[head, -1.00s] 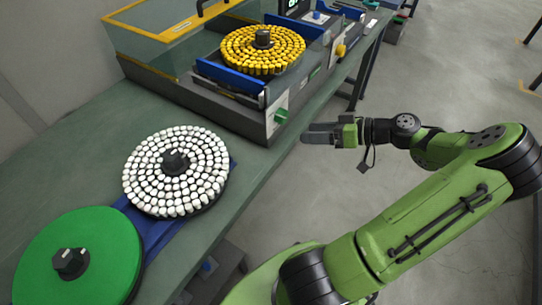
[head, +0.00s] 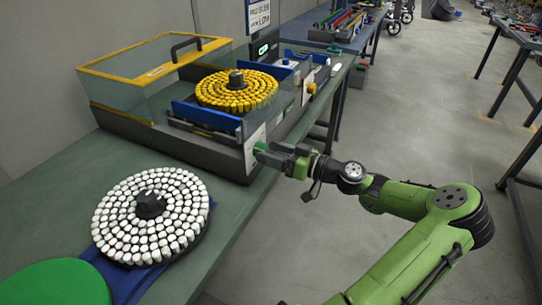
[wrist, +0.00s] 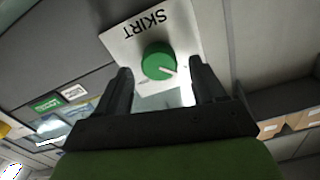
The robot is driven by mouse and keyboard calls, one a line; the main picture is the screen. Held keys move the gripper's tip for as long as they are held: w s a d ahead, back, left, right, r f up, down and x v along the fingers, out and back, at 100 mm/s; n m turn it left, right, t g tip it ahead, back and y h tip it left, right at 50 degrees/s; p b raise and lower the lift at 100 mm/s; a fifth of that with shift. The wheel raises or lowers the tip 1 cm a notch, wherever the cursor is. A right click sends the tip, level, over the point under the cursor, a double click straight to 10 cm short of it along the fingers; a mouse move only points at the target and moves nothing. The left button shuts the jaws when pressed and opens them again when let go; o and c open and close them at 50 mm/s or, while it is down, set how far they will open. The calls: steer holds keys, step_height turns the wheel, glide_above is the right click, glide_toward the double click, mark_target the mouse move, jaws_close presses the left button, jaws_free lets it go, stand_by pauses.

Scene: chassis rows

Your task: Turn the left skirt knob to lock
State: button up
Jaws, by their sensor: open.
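The green skirt knob (wrist: 157,61) sits on a white plate (wrist: 133,42) marked SKIRT, which appears upside down in the wrist view. The knob's white pointer line points to the lower right there. In the head view the knob (head: 260,147) shows on the front face of the chassis (head: 230,158), partly covered by my gripper. My gripper (wrist: 160,78) is open and empty, with one finger on each side of the knob in the picture. I cannot tell whether the fingertips reach around it or stop just short of it.
A disc of yellow-capped vials (head: 236,91) sits on the chassis beside a clear, yellow-edged cover (head: 150,75). A disc of white vials (head: 150,217) and a green disc (head: 55,285) lie on the bench (head: 60,172) nearer me. Open floor (head: 420,130) lies to the right.

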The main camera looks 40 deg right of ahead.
steer(key=shift+w+a, duration=0.1)
steer(key=shift+w, duration=0.3)
steer(key=c, duration=1.1)
steer(key=shift+o, duration=0.2)
